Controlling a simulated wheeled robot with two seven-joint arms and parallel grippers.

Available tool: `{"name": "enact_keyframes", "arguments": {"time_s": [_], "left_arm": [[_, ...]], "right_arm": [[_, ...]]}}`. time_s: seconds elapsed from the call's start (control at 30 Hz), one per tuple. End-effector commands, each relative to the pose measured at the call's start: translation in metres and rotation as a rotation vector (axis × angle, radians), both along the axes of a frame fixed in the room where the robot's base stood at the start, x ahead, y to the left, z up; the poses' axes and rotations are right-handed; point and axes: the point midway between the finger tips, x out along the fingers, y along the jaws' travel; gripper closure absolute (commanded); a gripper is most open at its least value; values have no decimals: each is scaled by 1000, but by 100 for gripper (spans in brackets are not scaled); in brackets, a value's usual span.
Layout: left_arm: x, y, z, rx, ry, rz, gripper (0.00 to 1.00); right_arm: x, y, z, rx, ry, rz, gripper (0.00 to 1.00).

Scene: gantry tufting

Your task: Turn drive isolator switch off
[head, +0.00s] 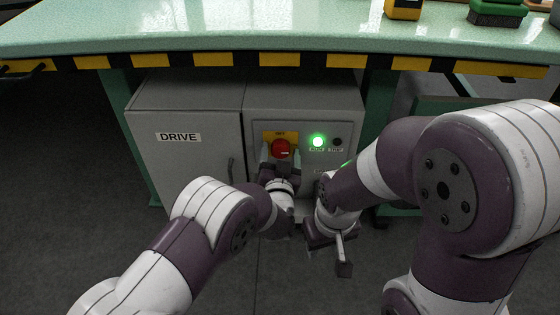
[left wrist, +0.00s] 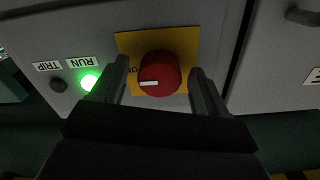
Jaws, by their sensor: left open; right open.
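The drive isolator switch is a red rotary knob (head: 281,149) on a yellow plate (head: 268,136), on the front of a grey cabinet (head: 262,104). In the left wrist view the red knob (left wrist: 160,74) has a white mark on it and sits on its yellow plate (left wrist: 128,42). My left gripper (head: 281,158) is open in front of the knob; in the left wrist view its fingers (left wrist: 163,88) stand on either side of the knob, and I cannot tell whether they touch it. My right gripper (head: 342,262) is low, to the right of the left one, and open.
A lit green RUN lamp (head: 318,141) and a dark TRIP lamp (head: 337,142) are right of the switch. A cabinet door labelled DRIVE (head: 178,137) is at left. The green table (head: 200,30) with its striped edge overhangs the cabinet.

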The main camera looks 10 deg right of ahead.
Motion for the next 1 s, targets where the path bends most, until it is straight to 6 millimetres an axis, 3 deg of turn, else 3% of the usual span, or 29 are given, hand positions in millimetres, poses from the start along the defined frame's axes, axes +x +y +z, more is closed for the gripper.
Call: {"name": "enact_keyframes", "arguments": {"time_s": [0.27, 0.47, 1.0], "left_arm": [[3, -1, 1, 1, 1, -1, 25], [3, -1, 1, 0, 1, -1, 81], [3, -1, 1, -105, 32, 0, 81]], "right_arm": [[0, 0, -1, 0, -1, 0, 57], [0, 0, -1, 0, 0, 0, 57], [0, 0, 3, 0, 0, 0, 57]]}}
